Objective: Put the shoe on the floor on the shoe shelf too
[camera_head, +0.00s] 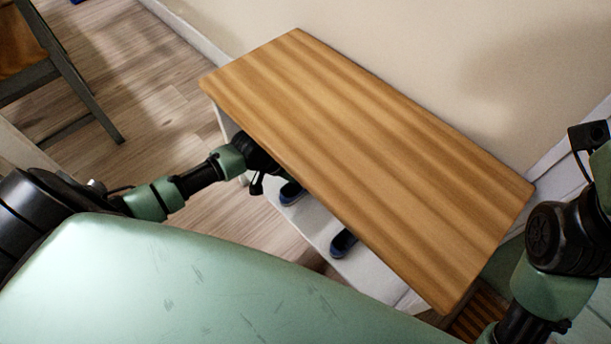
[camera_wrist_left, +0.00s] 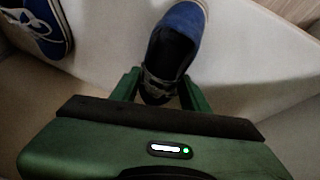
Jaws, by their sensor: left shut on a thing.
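The shoe shelf has a brown wooden top (camera_head: 365,160) and a white lower board (camera_head: 312,222). In the left wrist view, my left gripper (camera_wrist_left: 160,88) is shut on a blue shoe (camera_wrist_left: 184,28) with a dark inside and pale sole edge. The shoe lies over a white surface; I cannot tell whether it touches it. A second blue shoe (camera_wrist_left: 36,24) with white trim is at the upper left there. In the head view, one dark blue shoe (camera_head: 291,193) and another (camera_head: 343,243) show at the lower board. The wooden top hides my left fingers there.
The wooden top overhangs my left wrist closely. A chair (camera_head: 62,70) stands at the upper left on the wood floor (camera_head: 130,60). A beige wall (camera_head: 420,50) runs behind the shelf. My right arm is at the right edge, near the shelf's end.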

